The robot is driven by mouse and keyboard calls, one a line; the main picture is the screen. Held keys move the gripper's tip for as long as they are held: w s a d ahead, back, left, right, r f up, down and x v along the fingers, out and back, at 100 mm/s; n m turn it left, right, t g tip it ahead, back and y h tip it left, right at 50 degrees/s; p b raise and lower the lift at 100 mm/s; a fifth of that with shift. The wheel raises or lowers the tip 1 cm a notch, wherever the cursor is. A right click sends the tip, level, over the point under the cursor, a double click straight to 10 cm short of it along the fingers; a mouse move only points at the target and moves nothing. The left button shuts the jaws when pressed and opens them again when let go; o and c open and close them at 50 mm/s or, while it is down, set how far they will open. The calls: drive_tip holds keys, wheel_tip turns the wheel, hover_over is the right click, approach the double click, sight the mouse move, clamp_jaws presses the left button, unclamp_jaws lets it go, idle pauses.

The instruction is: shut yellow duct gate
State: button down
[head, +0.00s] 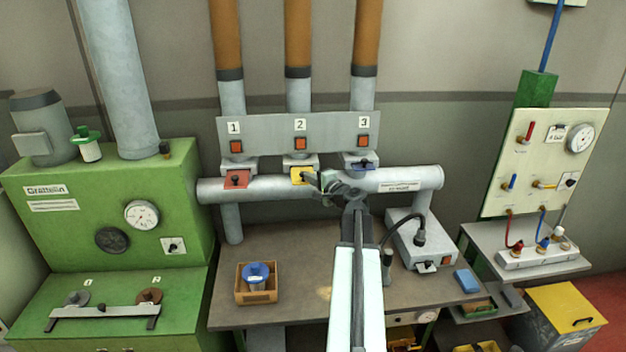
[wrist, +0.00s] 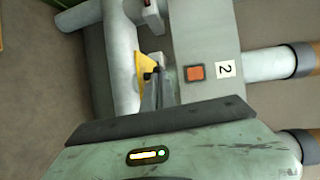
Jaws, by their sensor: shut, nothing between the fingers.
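The yellow duct gate (head: 299,176) is a small plate with a dark knob, under the number 2 on the grey panel, where the duct meets the horizontal pipe. In the wrist view the yellow gate (wrist: 143,66) stands out at an angle beside the pipe, with its black knob close to my fingers. My gripper (head: 318,180) is shut and empty, its tips at the right side of the yellow gate's knob. In the wrist view my gripper (wrist: 153,80) partly hides the gate's edge. I cannot tell whether the tips touch the knob.
The grey panel (head: 268,133) with orange switches is just above. Below is a bench (head: 285,236) with a wooden box (head: 256,297) and a grey power unit (head: 411,243).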

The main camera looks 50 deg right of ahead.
sight(308, 167)
drive_tip(key=w+d, duration=0.2)
drive_tip(key=w, duration=0.1)
drive_tip(key=w+d, duration=0.3)
drive_tip(key=shift+w+d, duration=0.15)
drive_tip(key=shift+r, duration=0.2)
drive_tip(key=shift+s+a, duration=0.2)
drive_tip(key=shift+s, duration=0.15)
drive_tip(key=p+v, duration=0.2)
drive_tip(key=v, duration=1.1)
drive_tip(key=shift+s, duration=0.25)
drive_tip(key=shift+r, duration=0.1)
